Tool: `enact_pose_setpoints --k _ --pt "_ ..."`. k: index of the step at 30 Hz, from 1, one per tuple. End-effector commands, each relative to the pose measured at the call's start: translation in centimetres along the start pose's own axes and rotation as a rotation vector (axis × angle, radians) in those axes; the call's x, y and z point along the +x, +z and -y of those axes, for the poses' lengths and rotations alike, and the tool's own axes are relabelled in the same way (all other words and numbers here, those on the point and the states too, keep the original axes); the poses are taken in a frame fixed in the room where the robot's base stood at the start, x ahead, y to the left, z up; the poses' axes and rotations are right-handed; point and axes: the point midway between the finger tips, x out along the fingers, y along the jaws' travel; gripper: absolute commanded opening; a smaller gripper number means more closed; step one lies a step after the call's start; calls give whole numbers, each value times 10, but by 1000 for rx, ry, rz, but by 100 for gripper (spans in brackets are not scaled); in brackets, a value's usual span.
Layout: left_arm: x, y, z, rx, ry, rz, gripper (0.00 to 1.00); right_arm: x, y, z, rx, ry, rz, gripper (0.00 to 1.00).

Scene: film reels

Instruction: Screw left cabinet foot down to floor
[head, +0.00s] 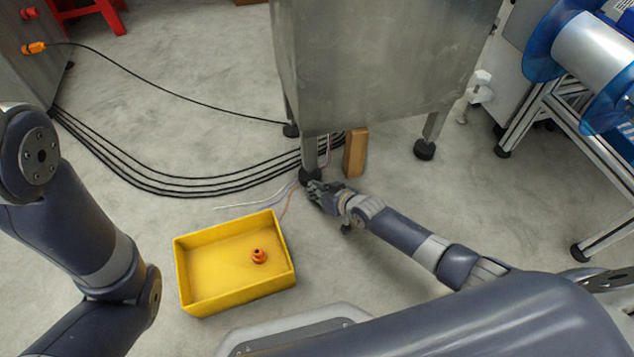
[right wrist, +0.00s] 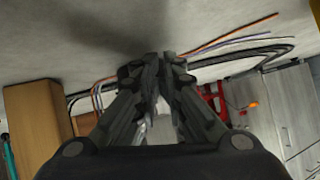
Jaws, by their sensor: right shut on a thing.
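The grey metal cabinet (head: 375,60) stands on legs with black feet. Its left front foot (head: 308,175) is at the floor under the front left leg. My right gripper (head: 314,190) is at this foot, with its fingers shut on it. In the right wrist view the gripper's fingers (right wrist: 153,75) are close together and hide most of the foot. I cannot tell whether the foot presses on the floor. The right front foot (head: 425,150) stands apart to the right. My left arm shows at the left, but its gripper is out of view.
A wooden block (head: 355,152) stands upright just right of the left front leg. Black cables (head: 190,188) and thin wires run along the floor beside the foot. A yellow bin (head: 215,268) with an orange piece (head: 259,256) inside lies in front. A blue reel machine (head: 590,60) stands at right.

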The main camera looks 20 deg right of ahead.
Motion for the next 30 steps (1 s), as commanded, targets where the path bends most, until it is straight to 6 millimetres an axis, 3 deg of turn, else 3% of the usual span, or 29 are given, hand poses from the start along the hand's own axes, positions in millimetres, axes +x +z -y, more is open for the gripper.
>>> enact_pose_setpoints --k 10,21,30 --pt "-1 0 0 0 0 0 40 -1 2 -5 -1 5 4 0" --pt "-14 -5 -3 0 0 0 40 -6 2 -30 -1 6 5 0" --pt "-14 -5 -3 -1 0 0 40 -8 0 -32 0 5 6 0"
